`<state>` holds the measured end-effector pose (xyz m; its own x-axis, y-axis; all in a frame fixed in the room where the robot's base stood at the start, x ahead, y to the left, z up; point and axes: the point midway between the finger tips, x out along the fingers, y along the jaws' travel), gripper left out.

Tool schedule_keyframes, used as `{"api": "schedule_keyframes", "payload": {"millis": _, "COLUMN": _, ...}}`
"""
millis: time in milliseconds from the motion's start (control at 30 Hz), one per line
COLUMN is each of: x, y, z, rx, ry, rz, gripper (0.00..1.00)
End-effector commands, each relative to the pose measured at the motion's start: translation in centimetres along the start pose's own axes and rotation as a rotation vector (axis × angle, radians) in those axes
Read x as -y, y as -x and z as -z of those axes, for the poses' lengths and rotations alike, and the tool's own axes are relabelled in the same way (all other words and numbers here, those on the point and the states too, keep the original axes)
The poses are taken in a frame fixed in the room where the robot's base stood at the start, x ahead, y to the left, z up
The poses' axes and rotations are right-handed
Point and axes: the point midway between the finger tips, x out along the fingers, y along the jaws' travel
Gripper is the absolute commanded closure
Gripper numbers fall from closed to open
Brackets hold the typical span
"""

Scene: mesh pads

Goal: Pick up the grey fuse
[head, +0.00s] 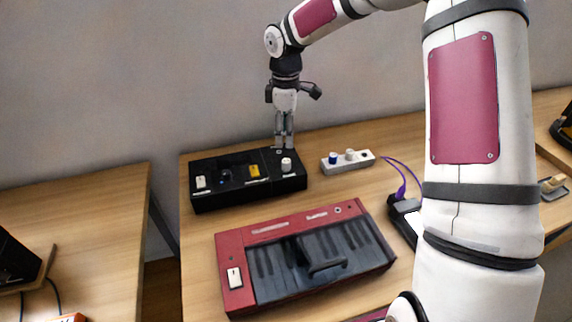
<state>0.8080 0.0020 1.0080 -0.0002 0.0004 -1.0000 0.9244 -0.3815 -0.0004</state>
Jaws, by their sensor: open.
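A white strip (342,165) stands at the back of the table, right of the black box. It holds a blue cylindrical piece (333,158) and, beside it, a pale grey one (350,155), which looks like the grey fuse. My gripper (285,147) points down over the back right part of the black box (243,187), left of the strip. Its fingers are open and close together in this view, with nothing seen between them. A pale grey-white knob-like piece (286,165) stands on the box just in front of the fingertips. I cannot tell whether the fingertips touch the box.
A red keyboard device (250,234) with a dark handle-like piece (318,255) on it lies in front of the box. A purple cable (402,189) runs to a dark device at right. My arm covers the right side. Another table (75,205) stands left, across a gap.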

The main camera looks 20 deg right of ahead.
Motion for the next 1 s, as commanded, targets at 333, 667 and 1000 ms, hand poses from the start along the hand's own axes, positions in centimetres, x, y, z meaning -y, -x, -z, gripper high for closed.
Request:
{"api": "schedule_keyframes", "payload": {"millis": 333, "x": 0.1, "y": -4.7, "z": 0.0, "rx": 0.000, "ry": -0.001, "rz": 0.001, "gripper": 0.54}}
{"api": "schedule_keyframes", "payload": {"millis": 667, "x": -0.2, "y": -8.3, "z": -0.1, "rx": 0.000, "ry": -0.001, "rz": 0.002, "gripper": 0.54}}
{"api": "schedule_keyframes", "payload": {"millis": 1000, "x": -0.3, "y": -10.0, "z": -0.1, "rx": 0.000, "ry": -0.002, "rz": -0.002, "gripper": 0.54}}
